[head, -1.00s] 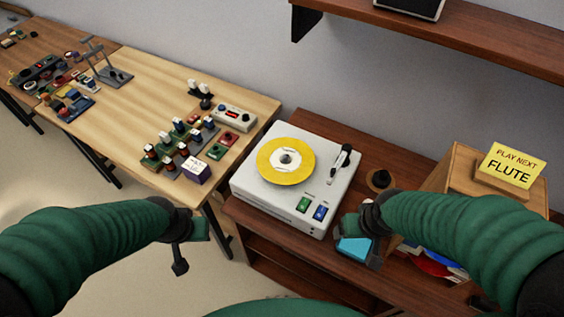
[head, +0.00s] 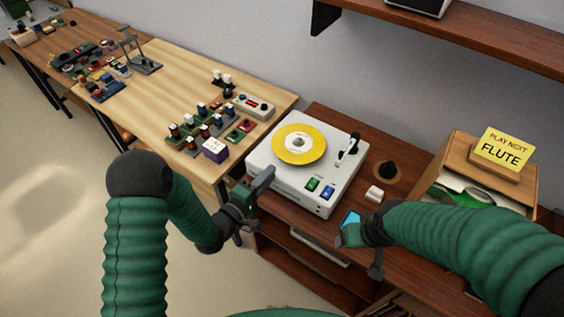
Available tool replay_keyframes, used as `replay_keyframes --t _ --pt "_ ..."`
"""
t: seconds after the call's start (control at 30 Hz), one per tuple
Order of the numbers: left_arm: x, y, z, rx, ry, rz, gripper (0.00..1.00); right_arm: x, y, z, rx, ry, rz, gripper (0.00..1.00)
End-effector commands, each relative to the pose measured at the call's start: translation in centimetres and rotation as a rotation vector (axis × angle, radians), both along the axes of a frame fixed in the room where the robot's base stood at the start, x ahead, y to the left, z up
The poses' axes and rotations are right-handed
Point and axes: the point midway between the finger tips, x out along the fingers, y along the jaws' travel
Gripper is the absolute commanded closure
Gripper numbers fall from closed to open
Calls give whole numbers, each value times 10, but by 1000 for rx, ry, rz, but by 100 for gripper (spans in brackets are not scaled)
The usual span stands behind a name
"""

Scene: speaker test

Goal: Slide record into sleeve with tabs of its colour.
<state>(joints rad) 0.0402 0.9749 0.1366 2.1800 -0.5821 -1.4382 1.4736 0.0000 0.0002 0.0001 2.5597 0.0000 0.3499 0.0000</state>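A yellow record (head: 282,152) with a pale label lies flat on the white turntable (head: 262,158). My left gripper (head: 256,205) is in front of the turntable's left front corner, open and empty, fingers spread; one finger overlaps the turntable's edge in the picture. I cannot tell if it touches. My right gripper (head: 362,252) is low, right of the turntable's front, and looks open and empty. A wooden box (head: 434,172) at the right holds sleeves or records, with white, green (head: 484,196) and dark parts showing. My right arm hides its lower part. No tab colours can be made out.
A cyan flat item (head: 349,217) lies beside my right gripper, partly hidden. A small white block (head: 374,194) and a dark knob on a round base (head: 387,171) stand right of the turntable. A yellow "PLAY NEXT FLUTE" sign (head: 503,149) tops the box. The left table holds several small parts.

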Motion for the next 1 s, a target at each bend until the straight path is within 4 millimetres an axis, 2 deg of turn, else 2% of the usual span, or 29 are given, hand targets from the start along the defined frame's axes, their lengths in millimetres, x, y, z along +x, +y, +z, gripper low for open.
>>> replay_keyframes --t 0.2,0.43,0.77,1.0 --pt "31 -24 -5 2 -4 -2 80 0 0 -12 0 0 0 21" --pt "55 -39 -6 2 -1 2 80 0 0 -19 0 0 0 21" --pt "58 -42 -6 3 0 2 80 0 0 -19 0 0 0 21" --pt "58 -42 -6 4 0 2 94 0 0 -19 0 0 0 21"
